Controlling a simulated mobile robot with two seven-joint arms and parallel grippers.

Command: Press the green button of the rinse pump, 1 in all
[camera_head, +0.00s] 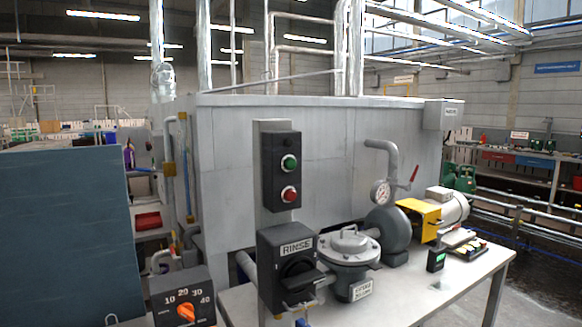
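The green button (289,162) sits on a dark control box (280,205) on a grey upright post, in the middle of the head view. It faces me and nothing covers it. A red button (291,194) is just below it on the same box. Below that, a dark switch box labelled RINSE (296,246) has a black rotary handle. The rinse pump (388,226), grey and rounded, stands on the table to the right, with a gauge and pipe above. Neither of my grippers is in view.
A grey table (440,297) carries a strainer pot (347,256), a yellow guard (420,218) and a small device with a green display (436,260). A dial box with an orange knob (185,313) is at lower left. The space before the green button looks clear.

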